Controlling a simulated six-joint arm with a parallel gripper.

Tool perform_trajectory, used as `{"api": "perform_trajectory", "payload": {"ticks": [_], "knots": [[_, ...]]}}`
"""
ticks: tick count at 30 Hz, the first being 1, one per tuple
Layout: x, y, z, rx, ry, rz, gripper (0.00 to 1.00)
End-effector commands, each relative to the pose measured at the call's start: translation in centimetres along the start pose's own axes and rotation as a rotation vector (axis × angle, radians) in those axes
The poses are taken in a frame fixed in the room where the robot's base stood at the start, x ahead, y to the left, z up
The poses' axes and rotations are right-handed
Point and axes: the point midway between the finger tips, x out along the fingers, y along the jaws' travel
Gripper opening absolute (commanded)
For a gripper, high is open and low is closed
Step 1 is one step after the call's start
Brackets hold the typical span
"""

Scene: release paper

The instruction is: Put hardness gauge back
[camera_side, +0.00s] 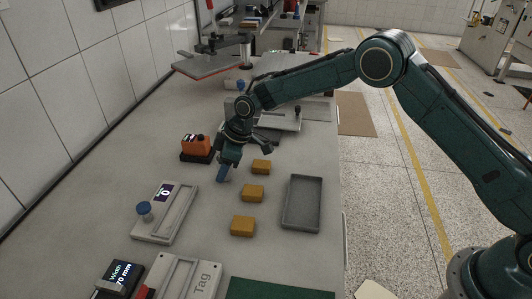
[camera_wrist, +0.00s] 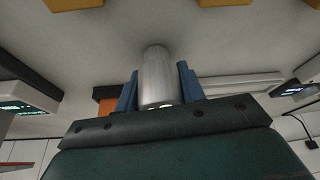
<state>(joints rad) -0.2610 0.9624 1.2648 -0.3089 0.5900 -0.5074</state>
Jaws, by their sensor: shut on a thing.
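My gripper (camera_side: 223,174) is low over the bench, left of the yellow blocks, with its blue fingers pointing down. In the wrist view, my gripper (camera_wrist: 158,82) is shut on a silver cylinder (camera_wrist: 156,70), which appears to be the hardness gauge. The cylinder sits between the two blue fingers and its end extends past them. The fingers hide it in the side view. I cannot tell whether its end touches the bench. An orange device on a black base (camera_side: 196,147) stands just left of my gripper; part of its orange body shows behind a finger in the wrist view (camera_wrist: 107,105).
Yellow blocks (camera_side: 261,167) (camera_side: 252,193) (camera_side: 243,226) stand in a column. A grey tray (camera_side: 287,206) lies to their right. A pale fixture with a blue knob (camera_side: 145,210) is at front left. A green mat (camera_side: 275,291) lies in front. Equipment stands behind my gripper.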

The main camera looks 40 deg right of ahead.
Motion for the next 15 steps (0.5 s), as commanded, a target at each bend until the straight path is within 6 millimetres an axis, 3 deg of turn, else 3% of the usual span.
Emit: {"api": "perform_trajectory", "payload": {"ticks": [13,14,15], "knots": [[0.36,0.01,0.14,0.000,0.000,0.000,0.06],[0.37,-0.01,0.17,0.000,-0.001,0.000,0.45],[0.37,-0.01,0.17,0.000,-0.001,0.000,0.53]]}}
